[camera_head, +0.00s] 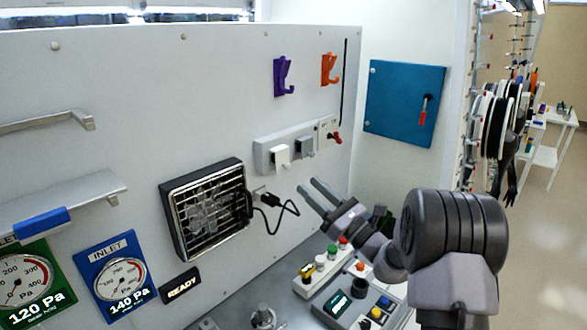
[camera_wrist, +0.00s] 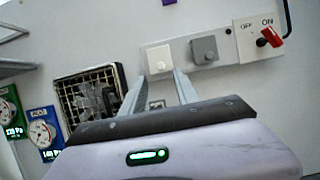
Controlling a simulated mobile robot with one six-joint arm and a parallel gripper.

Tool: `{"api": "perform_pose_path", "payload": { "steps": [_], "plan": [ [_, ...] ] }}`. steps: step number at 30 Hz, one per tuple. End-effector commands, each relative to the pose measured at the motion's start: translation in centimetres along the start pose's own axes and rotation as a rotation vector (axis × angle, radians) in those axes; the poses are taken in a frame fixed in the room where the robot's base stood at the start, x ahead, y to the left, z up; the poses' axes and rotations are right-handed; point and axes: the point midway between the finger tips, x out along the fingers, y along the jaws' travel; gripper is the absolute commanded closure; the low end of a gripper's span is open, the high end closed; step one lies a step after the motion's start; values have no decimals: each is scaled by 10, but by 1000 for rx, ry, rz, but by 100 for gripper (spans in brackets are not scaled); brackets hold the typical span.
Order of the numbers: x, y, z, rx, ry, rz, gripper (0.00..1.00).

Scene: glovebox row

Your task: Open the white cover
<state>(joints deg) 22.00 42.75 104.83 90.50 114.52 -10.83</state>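The white cover (camera_head: 280,155) is a small square box with a round knob, on a pale strip on the wall panel. It looks closed. In the wrist view the white cover (camera_wrist: 158,60) lies just beyond my fingertips, roughly centred between them. A grey cover (camera_head: 304,147) of similar shape sits to its right on the same strip; it also shows in the wrist view (camera_wrist: 204,50). My gripper (camera_head: 308,186) is open and empty, its two fingers apart, below the strip. In the wrist view my gripper (camera_wrist: 158,76) points up toward the white cover, without visible contact.
An OFF/ON plate with a red switch (camera_wrist: 268,38) is right of the covers. Below left is a fan grille (camera_head: 204,205) with a black cable plugged in beside it. Purple (camera_head: 283,77) and orange (camera_head: 329,69) hooks hang above. Button boxes (camera_head: 323,266) stand below my arm.

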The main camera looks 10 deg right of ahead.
Motion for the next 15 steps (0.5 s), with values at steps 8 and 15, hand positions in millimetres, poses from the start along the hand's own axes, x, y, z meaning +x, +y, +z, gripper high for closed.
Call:
{"api": "perform_pose_path", "payload": {
  "steps": [8, 15],
  "plan": [
    [60, 1, 0, 0, 0, 3, 63],
    [71, 1, 0, 2, 0, 1, 63]
  ]
}}
